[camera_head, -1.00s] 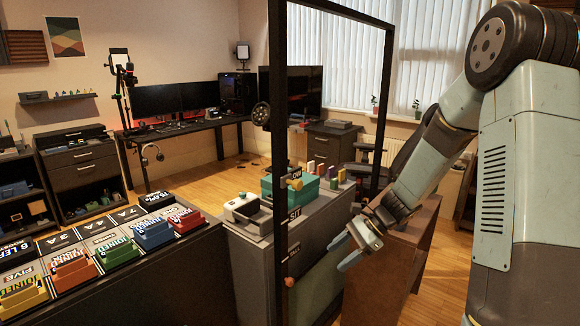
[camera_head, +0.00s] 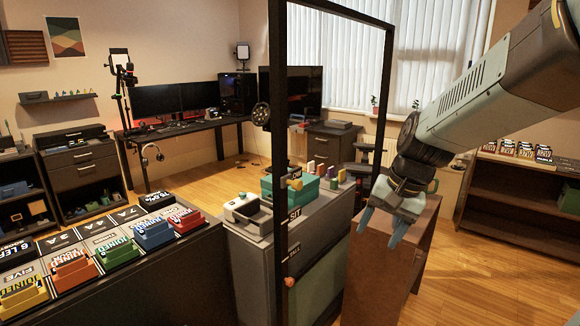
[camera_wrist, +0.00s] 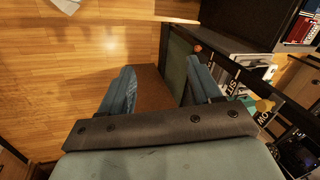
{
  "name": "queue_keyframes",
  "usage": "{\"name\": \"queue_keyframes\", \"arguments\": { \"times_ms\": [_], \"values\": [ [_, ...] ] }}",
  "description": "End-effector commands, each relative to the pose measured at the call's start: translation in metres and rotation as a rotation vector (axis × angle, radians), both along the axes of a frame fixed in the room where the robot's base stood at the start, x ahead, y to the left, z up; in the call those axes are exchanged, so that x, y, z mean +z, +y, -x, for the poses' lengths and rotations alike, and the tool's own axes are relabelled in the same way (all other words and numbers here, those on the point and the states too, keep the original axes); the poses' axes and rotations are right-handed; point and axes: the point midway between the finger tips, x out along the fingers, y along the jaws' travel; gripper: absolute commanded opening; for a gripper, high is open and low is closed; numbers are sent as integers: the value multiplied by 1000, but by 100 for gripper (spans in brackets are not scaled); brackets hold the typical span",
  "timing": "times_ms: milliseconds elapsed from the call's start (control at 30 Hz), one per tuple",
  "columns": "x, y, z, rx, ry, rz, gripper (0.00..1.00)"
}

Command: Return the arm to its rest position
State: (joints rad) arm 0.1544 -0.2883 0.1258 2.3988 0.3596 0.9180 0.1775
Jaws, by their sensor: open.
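My gripper (camera_head: 380,232) is at the right of the head view, at the end of my pale green arm. Its two blue-grey fingers are spread apart and point down, with nothing between them. It appears in front of or over the brown wooden cabinet (camera_head: 385,275); I cannot tell the exact gap. In the wrist view my open gripper (camera_wrist: 158,80) shows both fingers, with the brown cabinet top (camera_wrist: 152,90) seen between them. My arm enters from the right edge of the head view.
A black upright frame (camera_head: 278,160) stands left of my gripper. A grey cabinet (camera_head: 300,235) holds a teal box (camera_head: 290,188). A counter (camera_head: 130,285) carries coloured bins at the left. A brown shelf (camera_head: 520,195) stands at the right. Wood floor (camera_head: 490,270) is open before it.

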Motion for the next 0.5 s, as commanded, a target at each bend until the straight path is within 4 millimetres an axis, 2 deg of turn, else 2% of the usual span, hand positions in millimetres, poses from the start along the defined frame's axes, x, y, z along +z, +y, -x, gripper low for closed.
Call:
{"name": "queue_keyframes", "arguments": {
  "times_ms": [200,500],
  "values": [
    [31,-13,34,118,-135,119,63],
    [62,-35,79,261,-302,276,63]
  ]
}}
